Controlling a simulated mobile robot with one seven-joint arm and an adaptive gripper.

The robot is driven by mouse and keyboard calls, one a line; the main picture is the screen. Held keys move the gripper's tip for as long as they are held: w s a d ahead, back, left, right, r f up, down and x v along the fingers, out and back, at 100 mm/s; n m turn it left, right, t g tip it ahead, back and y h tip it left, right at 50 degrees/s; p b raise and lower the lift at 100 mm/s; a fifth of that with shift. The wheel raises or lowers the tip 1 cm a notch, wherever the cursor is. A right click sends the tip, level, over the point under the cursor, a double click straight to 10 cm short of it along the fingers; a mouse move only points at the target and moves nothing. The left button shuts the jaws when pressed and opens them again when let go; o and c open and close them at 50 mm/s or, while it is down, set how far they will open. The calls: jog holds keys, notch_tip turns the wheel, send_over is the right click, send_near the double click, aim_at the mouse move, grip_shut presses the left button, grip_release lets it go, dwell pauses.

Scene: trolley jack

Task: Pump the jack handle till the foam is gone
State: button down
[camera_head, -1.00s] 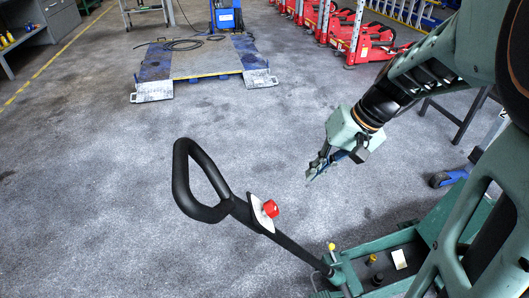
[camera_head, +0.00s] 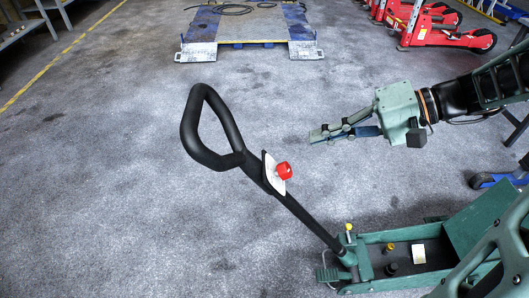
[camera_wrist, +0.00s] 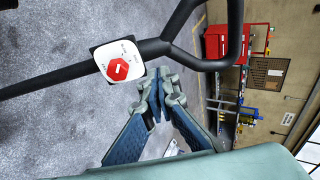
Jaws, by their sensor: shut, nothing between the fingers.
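The jack handle (camera_head: 222,148) is a black loop on a long bar that leans up and left from the green trolley jack (camera_head: 380,252). I cannot make out any foam on the jack.
A blue and grey lift platform (camera_head: 245,25) lies on the floor at the back. Red jacks (camera_head: 445,28) stand at the back right. A yellow line (camera_head: 45,67) and shelving are at the far left. The floor left of the handle is clear.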

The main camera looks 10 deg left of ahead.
aim_at(252, 156)
jog(key=shift+a, duration=0.1)
jog(key=b+x, duration=0.3)
jog(key=x, duration=1.1)
jog(key=shift+f, duration=0.1)
